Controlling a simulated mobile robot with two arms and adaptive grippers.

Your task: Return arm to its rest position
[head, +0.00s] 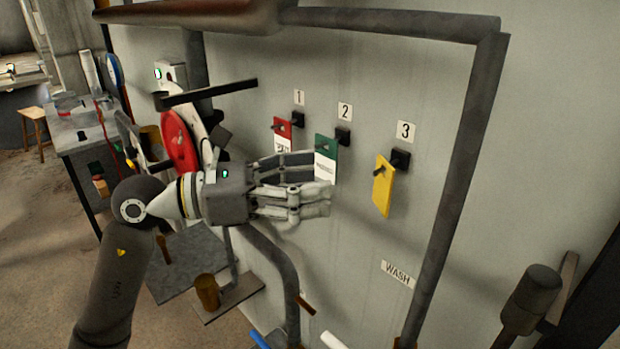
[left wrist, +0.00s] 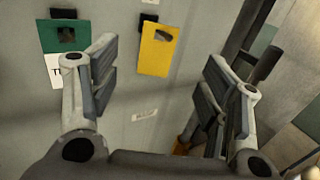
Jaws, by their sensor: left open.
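My left gripper (head: 312,188) is open and empty in front of the grey panel, just below and beside the green tag (head: 326,150). Its two fingers also show spread apart in the left wrist view (left wrist: 160,100). The green tag hangs on the hook under label 2, and a part of it shows at the upper left of the left wrist view (left wrist: 62,36). The yellow tag (head: 382,188) hangs under label 3, right of the gripper and apart from it. A red tag (head: 282,128) hangs under label 1. My right gripper is not in view.
Pipes (head: 462,170) frame the panel. A red disc (head: 178,142) and a black bar (head: 210,92) stand near the gripper's left. A small shelf (head: 238,298) holds a brown cup (head: 207,291). A dark mallet-like object (head: 532,298) is at the lower right.

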